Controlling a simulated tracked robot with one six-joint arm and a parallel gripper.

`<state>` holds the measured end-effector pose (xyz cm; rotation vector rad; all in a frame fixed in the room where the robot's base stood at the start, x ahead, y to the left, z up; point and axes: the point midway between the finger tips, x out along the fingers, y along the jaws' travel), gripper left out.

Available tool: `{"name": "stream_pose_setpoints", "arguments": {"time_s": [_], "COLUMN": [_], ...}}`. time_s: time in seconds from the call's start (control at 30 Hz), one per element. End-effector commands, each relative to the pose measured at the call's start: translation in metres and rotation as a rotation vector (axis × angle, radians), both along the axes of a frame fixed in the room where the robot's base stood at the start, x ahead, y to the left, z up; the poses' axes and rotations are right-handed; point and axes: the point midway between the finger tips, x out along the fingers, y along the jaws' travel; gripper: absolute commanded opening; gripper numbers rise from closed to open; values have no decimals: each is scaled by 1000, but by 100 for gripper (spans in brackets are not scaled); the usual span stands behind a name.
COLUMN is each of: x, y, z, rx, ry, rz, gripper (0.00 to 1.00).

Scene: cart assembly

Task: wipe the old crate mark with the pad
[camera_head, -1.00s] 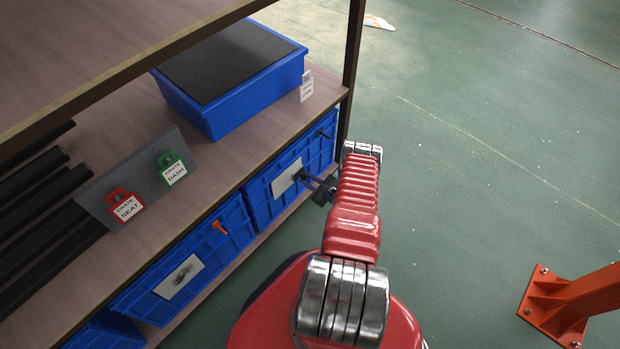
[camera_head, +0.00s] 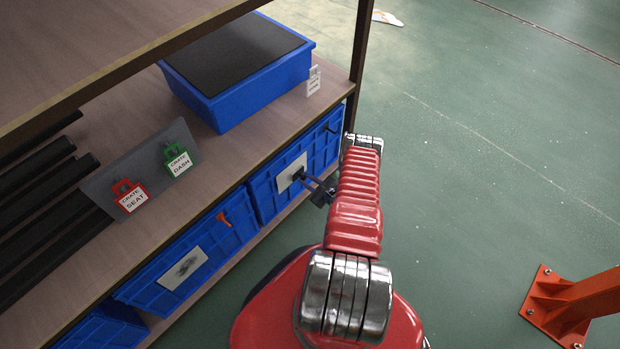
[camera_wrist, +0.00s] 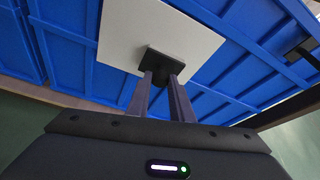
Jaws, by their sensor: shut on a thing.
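My gripper (camera_wrist: 163,76) is shut on a small dark square pad (camera_wrist: 166,62). The pad lies in front of a white plate (camera_wrist: 120,30) on a blue crate and overlaps the plate's lower edge in the wrist view; contact cannot be told for sure. In the head view my gripper (camera_head: 303,178) reaches this plate (camera_head: 287,176) from the right. The plate's visible part looks clean; what is behind the pad is hidden. A second white plate (camera_head: 170,280) on the crate to the left bears a dark smudge (camera_head: 187,266).
Above the crates is a wooden shelf (camera_head: 205,190) with a blue bin (camera_head: 215,112) and a grey board carrying red (camera_head: 129,195) and green (camera_head: 177,159) tags. A shelf post (camera_head: 358,70) stands close beyond my arm. Green floor is open to the right, with an orange post base (camera_head: 560,305).

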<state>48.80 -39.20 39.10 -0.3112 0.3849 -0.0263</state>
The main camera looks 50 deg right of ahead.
Motion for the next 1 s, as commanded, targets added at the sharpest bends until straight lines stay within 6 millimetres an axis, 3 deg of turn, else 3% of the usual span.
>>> {"name": "stream_pose_setpoints", "arguments": {"time_s": [0.3,0.73,1.0], "x": [1,2,1], "y": [20,23,39], "z": [0,1,1], "rx": [0,-1,-1], "ry": [0,-1,-1], "rz": [0,2,3], "gripper": [2,2,2]}}
